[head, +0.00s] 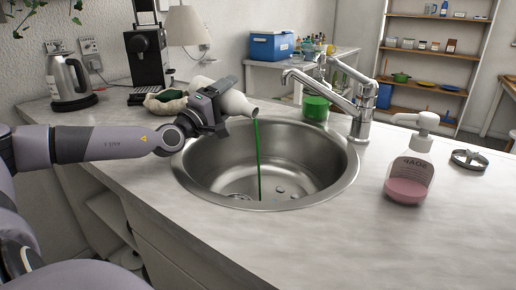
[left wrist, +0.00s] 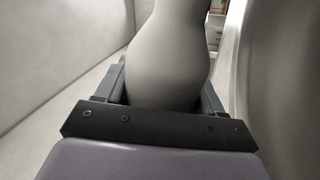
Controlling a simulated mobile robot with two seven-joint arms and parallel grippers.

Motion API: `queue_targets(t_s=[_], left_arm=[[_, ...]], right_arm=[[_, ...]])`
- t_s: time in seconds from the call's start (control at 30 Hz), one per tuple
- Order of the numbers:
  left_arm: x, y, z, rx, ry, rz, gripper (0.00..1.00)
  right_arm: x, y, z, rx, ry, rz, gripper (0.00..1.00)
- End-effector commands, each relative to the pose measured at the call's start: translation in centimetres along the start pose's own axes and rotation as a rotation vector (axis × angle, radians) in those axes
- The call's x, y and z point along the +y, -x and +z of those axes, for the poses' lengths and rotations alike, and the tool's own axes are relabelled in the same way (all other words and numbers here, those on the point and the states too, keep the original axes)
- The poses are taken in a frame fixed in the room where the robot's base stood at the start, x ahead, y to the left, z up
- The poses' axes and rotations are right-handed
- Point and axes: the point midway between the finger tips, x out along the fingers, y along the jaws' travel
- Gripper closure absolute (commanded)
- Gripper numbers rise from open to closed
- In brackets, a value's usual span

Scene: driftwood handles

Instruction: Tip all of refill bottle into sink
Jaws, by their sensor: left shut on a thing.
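The refill bottle (head: 238,104) is pale grey-white and tilted, with its mouth pointing right and slightly down over the sink's left rim. A thin green stream runs from its mouth into the round steel sink (head: 322,178). My left gripper (head: 214,106) is shut on the bottle's body. In the left wrist view the bottle (left wrist: 168,55) sits between the two fingers. How much liquid is left inside is hidden. My right gripper is in neither view.
The tap (head: 361,115) stands behind the sink at the right. A green container (head: 316,107) is behind the sink. A pink soap dispenser (head: 408,178) and a metal ring-shaped item (head: 469,160) stand on the right counter. A kettle (head: 68,80) and coffee machine (head: 148,58) are at the back left.

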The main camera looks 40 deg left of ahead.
Motion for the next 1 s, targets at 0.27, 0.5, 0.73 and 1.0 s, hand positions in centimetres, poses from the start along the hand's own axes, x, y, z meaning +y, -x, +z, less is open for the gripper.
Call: queue_targets(t_s=[0.27, 0.5, 0.73, 1.0], left_arm=[[0.0, 0.0, 0.1, -0.008, -0.030, 0.001, 0.66], [0.0, 0.0, 0.2, -0.015, -0.056, 0.002, 0.66], [0.0, 0.0, 0.3, -0.021, -0.079, 0.001, 0.66], [0.3, -0.1, -0.7, 0.092, 0.351, 0.001, 0.66]], right_arm=[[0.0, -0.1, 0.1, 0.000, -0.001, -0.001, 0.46], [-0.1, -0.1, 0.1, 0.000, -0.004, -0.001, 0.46], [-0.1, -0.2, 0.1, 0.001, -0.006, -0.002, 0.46], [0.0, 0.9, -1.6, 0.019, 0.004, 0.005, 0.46]])
